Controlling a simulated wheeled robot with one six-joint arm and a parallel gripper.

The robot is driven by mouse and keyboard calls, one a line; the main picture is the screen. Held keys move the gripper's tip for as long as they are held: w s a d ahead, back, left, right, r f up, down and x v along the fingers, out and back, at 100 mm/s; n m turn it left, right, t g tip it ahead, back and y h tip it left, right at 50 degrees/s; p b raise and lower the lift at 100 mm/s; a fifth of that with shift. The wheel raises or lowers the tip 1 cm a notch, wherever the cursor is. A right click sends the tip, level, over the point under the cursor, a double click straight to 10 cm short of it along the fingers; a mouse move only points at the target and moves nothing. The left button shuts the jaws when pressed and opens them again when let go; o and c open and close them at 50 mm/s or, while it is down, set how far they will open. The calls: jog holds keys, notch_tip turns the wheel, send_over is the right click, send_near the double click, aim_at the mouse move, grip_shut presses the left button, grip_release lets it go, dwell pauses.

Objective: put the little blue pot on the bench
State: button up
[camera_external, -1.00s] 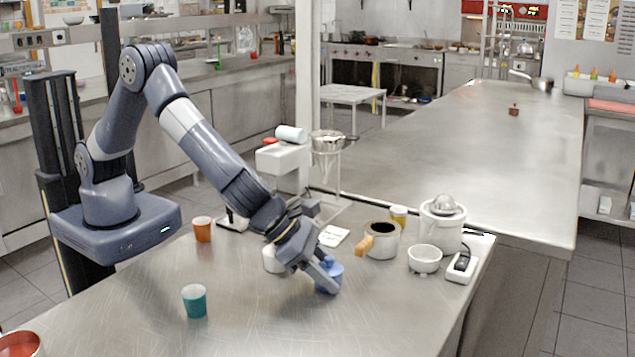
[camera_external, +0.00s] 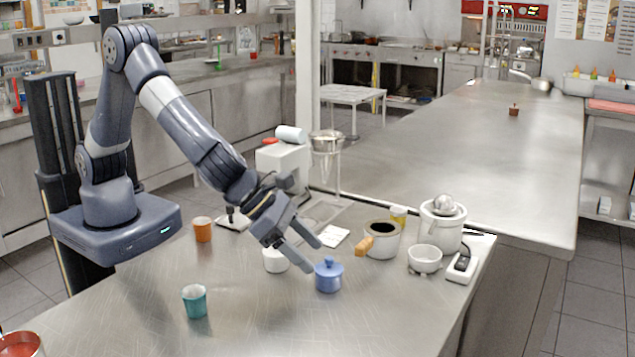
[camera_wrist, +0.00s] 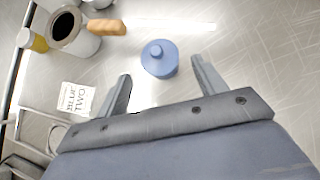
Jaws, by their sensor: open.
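The little blue pot (camera_external: 328,276) stands upright, with its knobbed lid on, on the steel bench (camera_external: 390,320) near its middle. In the wrist view the blue pot (camera_wrist: 159,59) lies just beyond the fingertips, between their lines. My gripper (camera_external: 304,258) is open and empty. It is above and to the left of the pot, apart from it. In the wrist view my gripper (camera_wrist: 160,68) shows two spread fingers with nothing between them.
A white jar (camera_external: 275,262) is close left of the blue pot. Teal (camera_external: 194,302) and orange (camera_external: 202,230) cups stand left.

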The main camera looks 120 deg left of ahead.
jog(key=v, duration=0.6)
